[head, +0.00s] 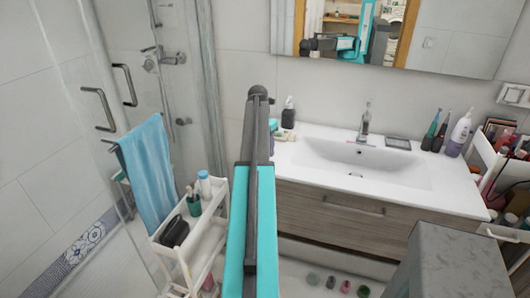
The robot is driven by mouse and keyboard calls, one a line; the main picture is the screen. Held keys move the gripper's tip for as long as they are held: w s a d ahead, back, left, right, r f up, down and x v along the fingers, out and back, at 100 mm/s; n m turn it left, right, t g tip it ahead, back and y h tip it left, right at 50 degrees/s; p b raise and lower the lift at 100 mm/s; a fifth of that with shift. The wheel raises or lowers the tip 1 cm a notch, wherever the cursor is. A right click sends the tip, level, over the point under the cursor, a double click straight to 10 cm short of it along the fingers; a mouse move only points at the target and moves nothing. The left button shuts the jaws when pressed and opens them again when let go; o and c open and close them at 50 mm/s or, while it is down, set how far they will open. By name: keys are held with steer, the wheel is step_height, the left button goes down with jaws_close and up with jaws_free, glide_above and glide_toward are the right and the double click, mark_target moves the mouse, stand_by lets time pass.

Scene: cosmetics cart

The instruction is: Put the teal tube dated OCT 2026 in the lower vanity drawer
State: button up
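I cannot make out a teal tube dated OCT 2026; no date is readable in the head view. A small teal-green item (273,124) stands on the vanity's left end, partly hidden by my arm. A slim dark-teal item (434,122) stands right of the basin. The vanity (325,212) has a wood-grain front with a long metal handle (352,208), and the front looks closed. I cannot clearly tell a separate lower drawer; my arm and a grey block hide parts of the front. My arm rises through the middle, but I do not see gripper fingers.
A white cart (211,226) with bottles and a dark item stands left, beside a blue towel (149,168). A crowded white shelf unit (484,150) stands right. Several small round items lie on the floor below the vanity. The basin (365,160) is empty.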

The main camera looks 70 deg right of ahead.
steer(key=shift+d+f, duration=0.15)
steer(key=shift+f, duration=0.95)
jaws_close()
steer(key=shift+r, duration=0.2)
steer(key=shift+r+b, duration=0.65)
steer(key=shift+r, duration=0.8)
steer(key=s+a+r+b, duration=0.1)
steer(key=s+a+b, duration=0.1)
steer(key=a, duration=0.5)
steer(key=s+a+b, duration=0.2)
steer(key=s+a, duration=0.2)
steer(key=a, duration=0.3)
steer(key=shift+s+a+r, duration=0.25)
steer(key=shift+a+r, duration=0.1)
